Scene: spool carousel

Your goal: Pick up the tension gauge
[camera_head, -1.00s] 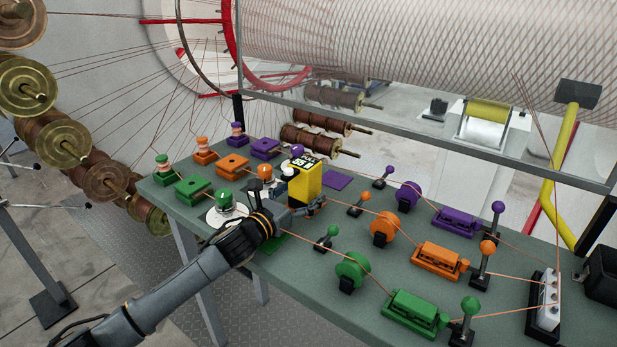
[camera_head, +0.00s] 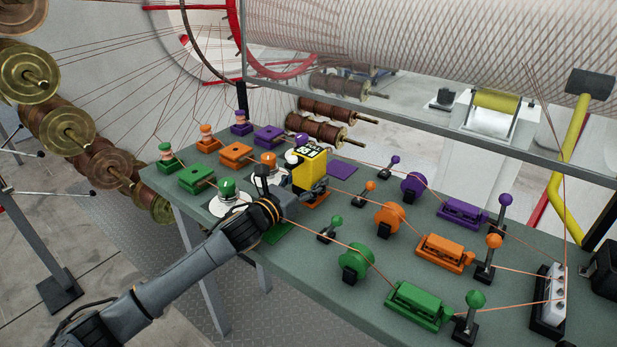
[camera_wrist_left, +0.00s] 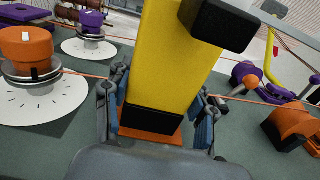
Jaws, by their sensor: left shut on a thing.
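The tension gauge (camera_head: 309,171) is a yellow block with black parts and a small display on top. It stands upright over the middle row of the green table. My left gripper (camera_head: 302,194) is at its lower part. In the left wrist view the yellow gauge (camera_wrist_left: 167,65) fills the middle, and the fingers of my left gripper (camera_wrist_left: 162,112) press on it from both sides. An orange pad (camera_wrist_left: 150,138) shows beneath its black lower end; I cannot tell whether the two touch. My right gripper is not in view.
The green table (camera_head: 350,295) carries green, orange and purple rows of knobs, wheels and blocks, with thin wires strung along them. An orange knob on a white dial (camera_wrist_left: 40,95) stands close left of the gauge. A grey frame (camera_head: 430,118) runs behind the table.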

